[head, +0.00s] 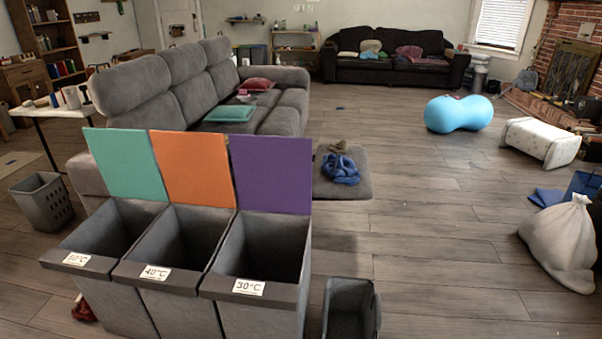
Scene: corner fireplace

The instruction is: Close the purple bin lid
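A grey laundry sorter with three side-by-side bins stands in the front left of the head view. The purple lid (272,174) stands open and upright at the back of the right bin (262,243), whose front label reads 30°C. The orange lid (193,167) stands open behind the middle bin, labelled 40°C. The teal lid (127,163) stands open behind the left bin. The bins look empty as far as I see into them; their bottoms are dark. My gripper is not in view.
A small grey bin (350,308) stands on the floor right of the sorter. A grey basket (43,202) is to the left. A grey sofa (190,85) stands close behind the lids. A white sack (563,243) sits far right. The floor (440,235) between is clear.

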